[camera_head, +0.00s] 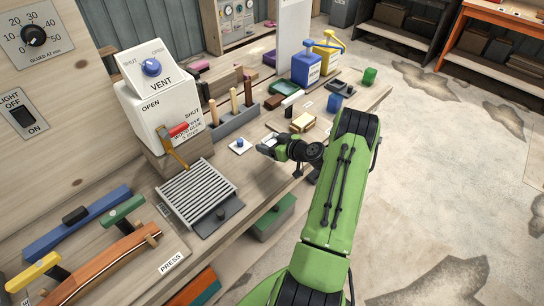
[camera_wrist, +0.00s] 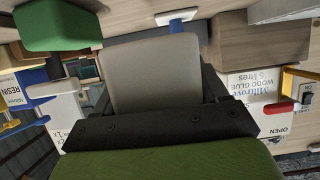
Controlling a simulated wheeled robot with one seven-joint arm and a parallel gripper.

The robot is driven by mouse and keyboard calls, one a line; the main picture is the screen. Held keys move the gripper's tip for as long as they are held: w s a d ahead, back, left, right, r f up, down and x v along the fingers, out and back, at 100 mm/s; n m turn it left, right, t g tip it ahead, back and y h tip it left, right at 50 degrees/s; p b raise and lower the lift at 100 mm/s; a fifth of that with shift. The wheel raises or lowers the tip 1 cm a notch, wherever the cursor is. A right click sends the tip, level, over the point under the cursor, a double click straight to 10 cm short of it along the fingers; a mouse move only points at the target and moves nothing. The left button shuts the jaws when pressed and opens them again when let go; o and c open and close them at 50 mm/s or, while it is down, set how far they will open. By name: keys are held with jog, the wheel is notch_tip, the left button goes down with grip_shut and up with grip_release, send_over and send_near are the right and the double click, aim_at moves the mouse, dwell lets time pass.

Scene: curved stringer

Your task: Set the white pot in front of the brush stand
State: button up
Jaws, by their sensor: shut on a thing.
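In the wrist view, a pale grey-white tapered body, which I take for the white pot (camera_wrist: 150,75), sits between the dark fingers of my gripper (camera_wrist: 155,85). My gripper (camera_head: 268,147) is shut on it. In the head view the gripper is over the front part of the bench, and the pot is mostly hidden by the gripper. A grey rack with several upright wooden handles, likely the brush stand (camera_head: 235,123), stands behind and left of the gripper. The gripper is apart from it.
A small white plate with a blue knob (camera_head: 240,146) lies between rack and gripper. A white glue box (camera_head: 160,105) and slatted grille (camera_head: 197,190) are to the left. A sponge-like block (camera_head: 302,122), a blue container (camera_head: 307,70) and a yellow container (camera_head: 327,57) stand beyond.

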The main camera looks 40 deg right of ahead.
jog(key=shift+f, duration=2.25)
jog(key=shift+f+b, duration=0.2)
jog(key=shift+b, duration=0.2)
jog(key=o, duration=1.2)
jog(key=shift+r, duration=0.15)
